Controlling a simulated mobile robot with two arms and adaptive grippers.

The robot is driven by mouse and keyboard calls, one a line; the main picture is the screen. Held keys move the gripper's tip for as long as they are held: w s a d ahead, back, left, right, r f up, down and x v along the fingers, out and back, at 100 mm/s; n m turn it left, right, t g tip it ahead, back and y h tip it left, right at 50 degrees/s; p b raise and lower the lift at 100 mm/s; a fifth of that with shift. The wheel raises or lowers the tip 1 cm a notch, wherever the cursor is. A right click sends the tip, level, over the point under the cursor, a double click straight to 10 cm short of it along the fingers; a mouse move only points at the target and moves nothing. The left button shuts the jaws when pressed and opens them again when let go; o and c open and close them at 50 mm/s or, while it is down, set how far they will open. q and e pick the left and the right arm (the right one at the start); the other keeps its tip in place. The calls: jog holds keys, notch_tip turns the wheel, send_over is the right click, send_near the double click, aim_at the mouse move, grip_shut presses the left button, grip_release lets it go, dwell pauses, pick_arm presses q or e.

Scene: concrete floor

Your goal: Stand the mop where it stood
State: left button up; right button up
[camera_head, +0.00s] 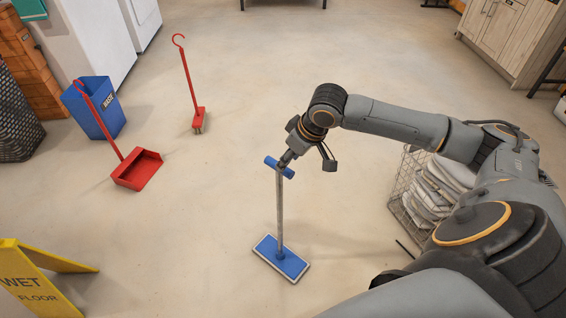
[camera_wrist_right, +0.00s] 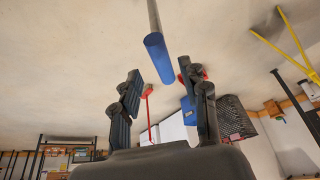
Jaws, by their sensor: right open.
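The mop (camera_head: 279,205) stands upright on the floor, with a blue flat head (camera_head: 281,260), a grey pole and a blue grip (camera_head: 272,162) on top. My right gripper (camera_head: 284,163) is at the top of the mop, beside the blue grip. In the right wrist view, the blue grip (camera_wrist_right: 158,58) shows at the opening between the tips of my open right gripper (camera_wrist_right: 160,74). The fingers stand apart from it on both sides. I cannot tell whether they touch it. My left gripper is not in view.
A red broom (camera_head: 190,85) and a red dustpan (camera_head: 137,169) stand at the left, near a blue bin (camera_head: 97,107). A yellow wet-floor sign (camera_head: 40,285) is at lower left. A wire basket (camera_head: 405,190) stands right of the mop.

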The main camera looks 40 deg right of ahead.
jog(key=shift+v, duration=1.1)
jog(key=shift+s+r, duration=0.1)
jog(key=s+a+f+n+y, duration=0.2)
jog(key=s+a+f, duration=0.4)
jog(key=a+f, duration=0.6)
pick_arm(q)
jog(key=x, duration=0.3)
pick_arm(e)
jog(key=s+f+m+h, duration=0.1)
jog(key=s+f, duration=0.2)
jog(key=s, duration=0.4)
jog(key=s+a+f+m+g+h, duration=0.1)
jog(key=s+f+m+h, duration=0.1)
jog(key=s, duration=0.5)
jog(key=shift+f, duration=0.75)
pick_arm(q)
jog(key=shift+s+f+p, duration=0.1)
jog(key=shift+p, duration=0.2)
pick_arm(e)
jog(key=shift+a, duration=0.15)
